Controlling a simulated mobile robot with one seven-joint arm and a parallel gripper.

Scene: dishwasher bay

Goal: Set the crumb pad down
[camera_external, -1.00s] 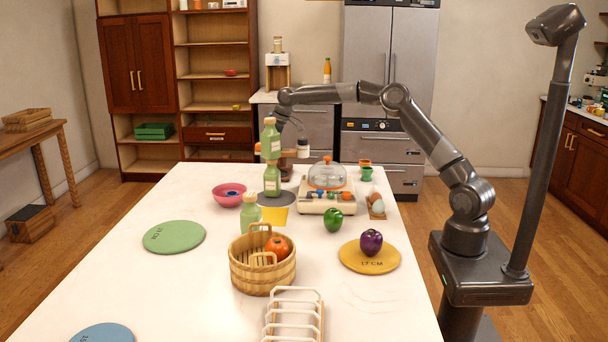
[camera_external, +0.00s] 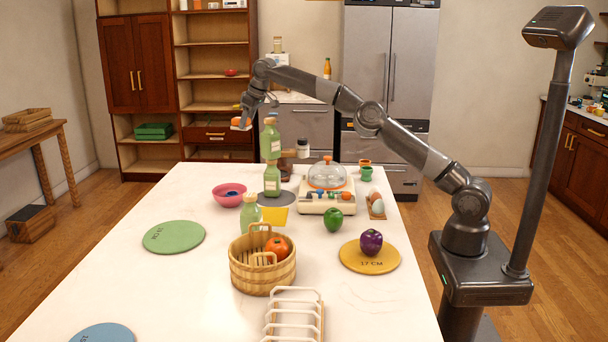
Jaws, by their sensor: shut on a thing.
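My gripper (camera_external: 244,118) is at the far left of my reach, above the far end of the white table. It is shut on a small orange and white pad (camera_external: 240,125), which I take to be the crumb pad. The pad is held in the air, clear of the tabletop, in front of the dark drawer of the shelf unit as seen from here. Its exact height over the table is hard to tell.
The white table (camera_external: 190,290) bears a pink bowl (camera_external: 228,196), stacked green bottles (camera_external: 272,180), a basket (camera_external: 262,272), a domed appliance (camera_external: 328,190) and a green round mat (camera_external: 174,237). The far left of the tabletop is clear.

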